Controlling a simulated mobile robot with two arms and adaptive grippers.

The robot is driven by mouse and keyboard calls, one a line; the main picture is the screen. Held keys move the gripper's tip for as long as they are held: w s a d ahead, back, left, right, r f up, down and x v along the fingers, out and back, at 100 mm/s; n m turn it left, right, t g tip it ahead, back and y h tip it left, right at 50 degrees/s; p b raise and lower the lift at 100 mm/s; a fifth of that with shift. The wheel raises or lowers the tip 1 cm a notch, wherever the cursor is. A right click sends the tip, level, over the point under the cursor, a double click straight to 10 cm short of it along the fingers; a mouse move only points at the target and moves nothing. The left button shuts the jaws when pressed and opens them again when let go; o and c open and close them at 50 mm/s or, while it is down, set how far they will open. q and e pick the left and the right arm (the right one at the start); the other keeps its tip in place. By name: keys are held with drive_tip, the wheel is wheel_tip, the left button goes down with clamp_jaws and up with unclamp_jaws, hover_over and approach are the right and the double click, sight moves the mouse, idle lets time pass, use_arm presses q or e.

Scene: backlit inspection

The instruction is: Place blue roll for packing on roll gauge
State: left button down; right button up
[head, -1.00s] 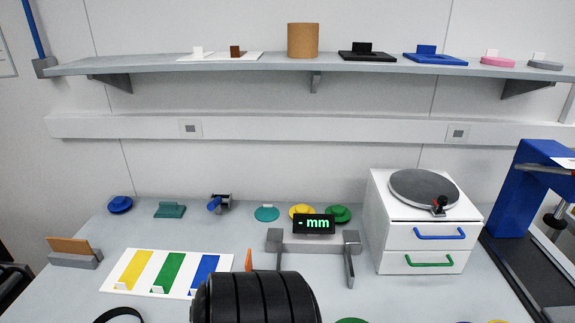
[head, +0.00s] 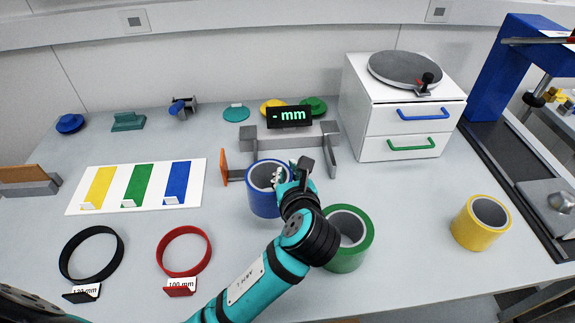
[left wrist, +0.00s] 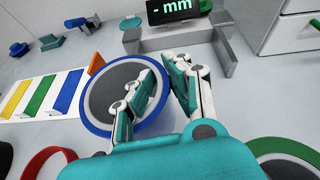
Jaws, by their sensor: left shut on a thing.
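The blue roll (head: 254,203), a hollow cylinder with a grey inside, stands upright in front of the roll gauge (head: 290,135). The gauge is a grey bar with two forward arms and a display reading "- mm". In the head view the roll overlaps the gauge's left arm; I cannot tell whether they touch. My left gripper (head: 284,178) is shut on the roll's right wall. In the left wrist view, one finger of the gripper (left wrist: 165,82) lies over the opening of the blue roll (left wrist: 87,119) and the other outside its right side. My right gripper is not in view.
A green roll (head: 361,255) stands close to my left arm, and a yellow roll (head: 481,235) farther right. Black (head: 66,260) and red (head: 161,255) rings lie front left, near a colour-striped board (head: 110,185). A white drawer unit (head: 372,100) stands behind right.

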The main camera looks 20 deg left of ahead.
use_arm(q)
drive_tip(key=shift+w+d+f+p, duration=0.2)
drive_tip(key=shift+w+f, duration=0.6)
drive_tip(key=shift+w, duration=1.8)
drive_tip(key=shift+w+d+f+p, duration=0.15)
drive_tip(key=shift+w+f, duration=0.65)
drive_tip(key=shift+w, duration=1.75)
drive_tip(key=shift+w+d+f+p, duration=0.2)
drive_tip(key=shift+w+f, duration=0.6)
drive_tip(key=shift+w, duration=1.8)
drive_tip(key=shift+a, duration=0.1)
drive_tip(key=c, duration=1.3)
unclamp_jaws()
drive_tip(key=shift+f, duration=0.1)
drive_tip(key=shift+o, duration=0.2)
drive_tip(key=v, duration=1.2)
drive_tip(key=shift+s, duration=0.1)
